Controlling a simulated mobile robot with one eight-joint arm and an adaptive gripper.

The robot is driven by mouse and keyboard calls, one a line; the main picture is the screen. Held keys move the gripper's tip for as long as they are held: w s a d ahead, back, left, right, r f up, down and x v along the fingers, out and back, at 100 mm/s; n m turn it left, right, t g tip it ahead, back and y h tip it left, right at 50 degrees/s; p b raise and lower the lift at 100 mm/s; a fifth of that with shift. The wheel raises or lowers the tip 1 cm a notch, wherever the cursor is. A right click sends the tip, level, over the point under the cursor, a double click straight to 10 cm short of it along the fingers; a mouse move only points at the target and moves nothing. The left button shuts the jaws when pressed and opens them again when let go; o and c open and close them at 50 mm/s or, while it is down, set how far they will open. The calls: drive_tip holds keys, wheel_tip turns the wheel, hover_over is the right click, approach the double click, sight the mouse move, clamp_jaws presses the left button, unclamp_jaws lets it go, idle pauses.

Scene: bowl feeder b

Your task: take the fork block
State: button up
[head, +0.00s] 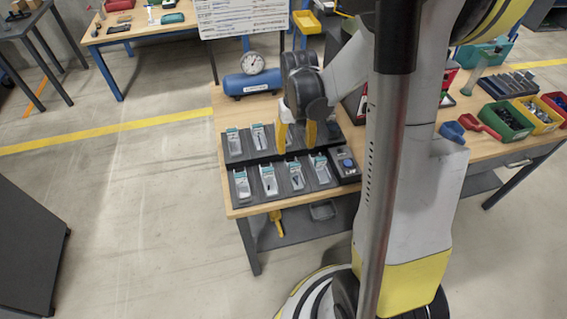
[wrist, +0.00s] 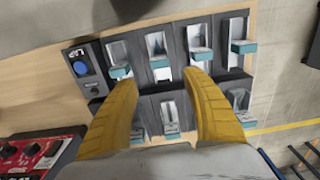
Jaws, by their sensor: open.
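Several grey metal pieces stand in dark nests with teal labels, in two rows on a black rack (head: 262,158). I cannot tell which one is the fork block. In the head view the front row includes one piece (head: 268,180) and another (head: 296,176); part of the back row is hidden by my gripper. My gripper (head: 297,135) is over the back row, its yellow fingers pointing down. In the wrist view my gripper (wrist: 158,77) is open, with a lower-row piece (wrist: 170,116) visible between the fingers and an upper-row piece (wrist: 157,45) beyond the tips. Nothing is held.
A box with a blue button (wrist: 82,68) adjoins the rack's end; it also shows in the head view (head: 347,163). A blue tank with a gauge (head: 252,80) stands behind the rack. Coloured bins (head: 507,122) are at the right. A red box (wrist: 40,155) is at lower left.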

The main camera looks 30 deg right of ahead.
sight(295, 164)
wheel_tip(295, 164, down, 10)
drive_tip(key=b, duration=0.4)
drive_tip(key=shift+s+r, duration=0.15)
drive_tip(key=shift+r, duration=0.15)
clamp_jaws()
